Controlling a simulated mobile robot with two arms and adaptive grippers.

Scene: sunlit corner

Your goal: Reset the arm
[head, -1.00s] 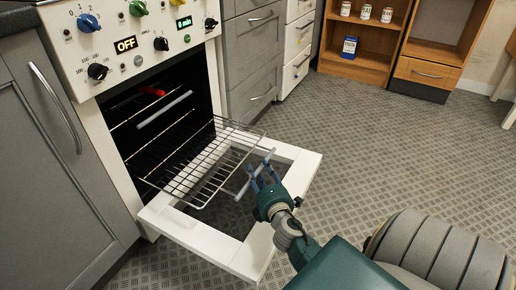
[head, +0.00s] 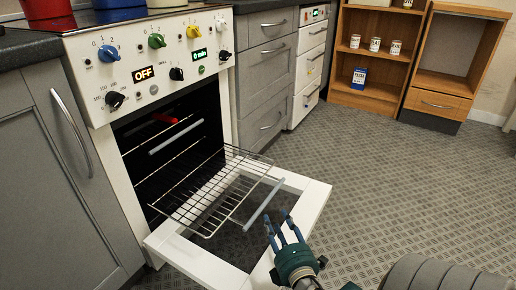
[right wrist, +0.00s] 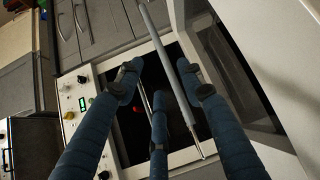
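My right gripper (head: 280,226) is at the lower middle of the head view, over the lowered oven door (head: 312,205). Its blue fingers are spread and empty. The grey bar (head: 263,204) at the front of the pulled-out wire rack (head: 205,198) lies just beyond the fingertips, apparently clear of them. In the right wrist view the open fingers (right wrist: 160,95) point toward the oven, and the bar (right wrist: 170,75) passes between and beyond them. My left gripper is in neither current view.
The open oven (head: 172,135) has a red item (head: 165,119) inside. Grey cabinets (head: 45,180) stand at the left. A wooden shelf (head: 370,70) with jars and a blue box (head: 359,77) is at the back.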

